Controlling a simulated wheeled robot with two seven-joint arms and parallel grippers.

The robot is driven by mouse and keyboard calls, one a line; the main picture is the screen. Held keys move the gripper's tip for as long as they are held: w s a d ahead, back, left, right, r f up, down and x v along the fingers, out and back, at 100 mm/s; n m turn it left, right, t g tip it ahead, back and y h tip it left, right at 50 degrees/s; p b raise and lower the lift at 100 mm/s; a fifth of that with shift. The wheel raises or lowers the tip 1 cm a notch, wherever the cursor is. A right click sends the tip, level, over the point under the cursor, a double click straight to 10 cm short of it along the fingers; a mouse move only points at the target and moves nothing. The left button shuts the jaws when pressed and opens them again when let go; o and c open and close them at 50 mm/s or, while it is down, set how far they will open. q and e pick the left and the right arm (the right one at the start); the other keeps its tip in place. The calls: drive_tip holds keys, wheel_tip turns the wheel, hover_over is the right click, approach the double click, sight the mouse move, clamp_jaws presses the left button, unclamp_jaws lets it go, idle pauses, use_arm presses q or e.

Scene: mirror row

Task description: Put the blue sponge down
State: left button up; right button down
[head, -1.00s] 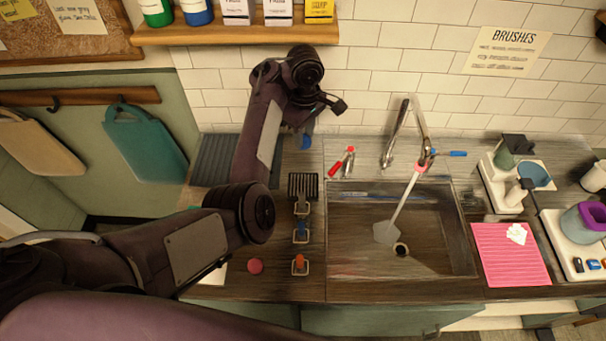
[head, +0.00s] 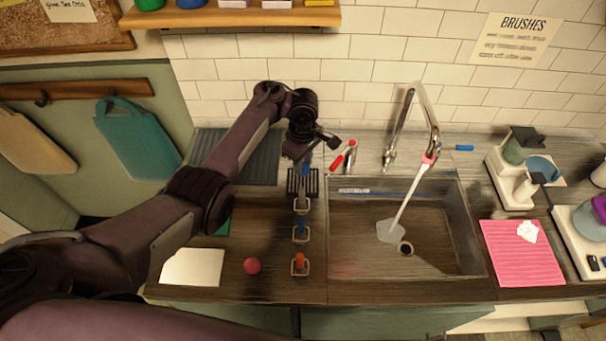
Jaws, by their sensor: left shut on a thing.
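My left gripper (head: 309,160) is at the back of the counter, left of the sink, pointing down. It is shut on the blue sponge (head: 306,170), of which only a small blue piece shows below the gripper. The sponge is over or at the dark slatted rack (head: 291,187); I cannot tell whether it touches it. The gripper's fingers are mostly hidden by its own wrist. My right gripper is not in view.
Small holders with a blue piece (head: 300,228) and an orange piece (head: 299,261) stand in front of the rack. Red-ended items (head: 343,157) lie to its right. The sink (head: 365,255) is right, with a tall tap (head: 434,130). A red ball (head: 252,266) lies front left.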

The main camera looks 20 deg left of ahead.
use_arm(q)
wheel_tip(320, 180, down, 4)
drive_tip(key=shift+s+r+b, duration=0.1)
drive_tip(key=shift+b, duration=0.6)
drive_tip(key=shift+f, duration=0.2)
drive_tip(key=o, duration=0.9)
drive_tip(key=shift+f, duration=0.1)
drive_tip(key=shift+o, duration=0.2)
